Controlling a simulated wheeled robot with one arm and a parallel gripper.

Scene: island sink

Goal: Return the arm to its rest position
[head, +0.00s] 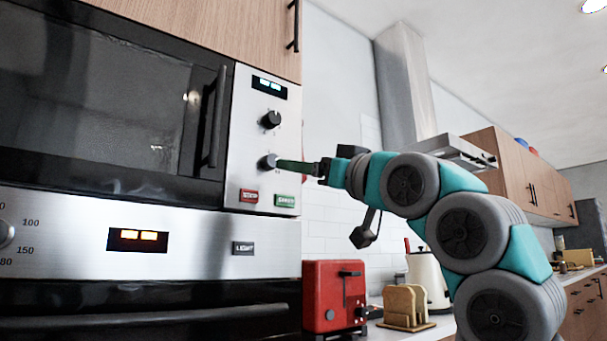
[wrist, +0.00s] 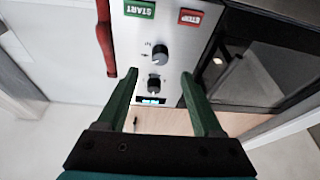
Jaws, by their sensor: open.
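My gripper (head: 280,164) reaches left from my teal and grey arm to the microwave's control panel (head: 243,115). Its green fingers are at the lower knob (head: 269,162) in the head view; contact cannot be told. In the wrist view my gripper (wrist: 159,75) is open with nothing held between its fingers. That view is upside down and shows the lower knob (wrist: 161,53) and upper knob (wrist: 154,85) between and beyond the fingers. My arm is extended and bent, in front of the counter on the right.
The microwave door handle (head: 212,118) stands out left of the panel. A range hood (head: 450,150) is behind my arm. A red bar (wrist: 105,38) shows beside the panel.

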